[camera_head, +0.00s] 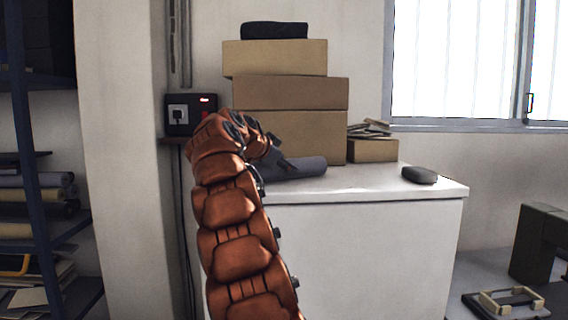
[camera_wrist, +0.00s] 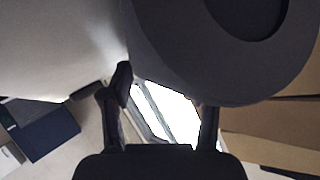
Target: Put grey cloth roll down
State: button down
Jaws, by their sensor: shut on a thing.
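The grey cloth roll (camera_head: 300,167) lies level at the top of the white cabinet (camera_head: 350,240), in front of the stacked boxes. My gripper (camera_head: 277,157) is at its left part, with my orange arm hiding its left end. In the wrist view the roll (camera_wrist: 190,60) fills the upper middle, its round end showing a dark hollow. My gripper's two dark fingers (camera_wrist: 166,95) reach up to it and are shut on it. I cannot tell whether the roll rests on the cabinet top or hangs just above it.
Cardboard boxes (camera_head: 290,92) with a black bundle (camera_head: 274,30) on top stand behind the roll. A small box (camera_head: 372,151) with papers is to their right. A dark rounded object (camera_head: 419,175) sits near the cabinet's right edge. The cabinet top between it and the roll is clear.

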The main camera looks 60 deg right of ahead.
jog(key=shift+f, duration=0.15)
jog(key=shift+c, duration=1.3)
grip_release()
jog(key=shift+r, duration=0.2)
jog(key=b+v, duration=0.1)
jog(key=v, duration=1.1)
jog(key=shift+b, duration=0.35)
